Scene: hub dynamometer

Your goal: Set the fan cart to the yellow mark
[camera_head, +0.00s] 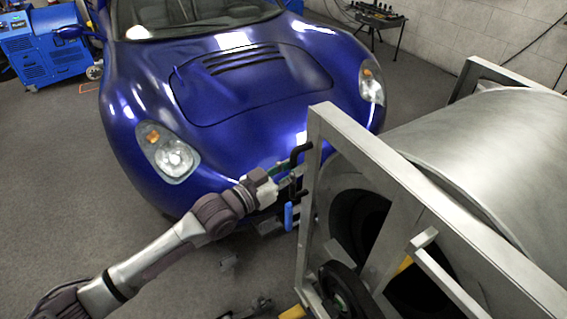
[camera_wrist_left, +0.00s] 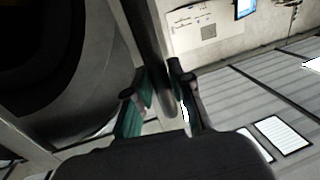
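The fan cart, a large silver drum (camera_head: 490,150) in a grey metal frame (camera_head: 318,150), fills the right of the head view. A black handle (camera_head: 299,152) sticks out from the frame's left upright. My left gripper (camera_head: 282,180) is at this handle. In the left wrist view, the green-padded fingers (camera_wrist_left: 160,100) lie close on both sides of a dark bar (camera_wrist_left: 148,40) and look shut on it. A small yellow piece (camera_head: 293,312) shows at the bottom edge; I cannot tell whether it is the mark. My right gripper is out of view.
A blue car (camera_head: 230,70) stands just beyond my left gripper, close to the cart. A black wheel (camera_head: 345,290) is low on the cart. A blue machine (camera_head: 45,48) stands at the far left. Grey floor (camera_head: 60,190) is open at the left.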

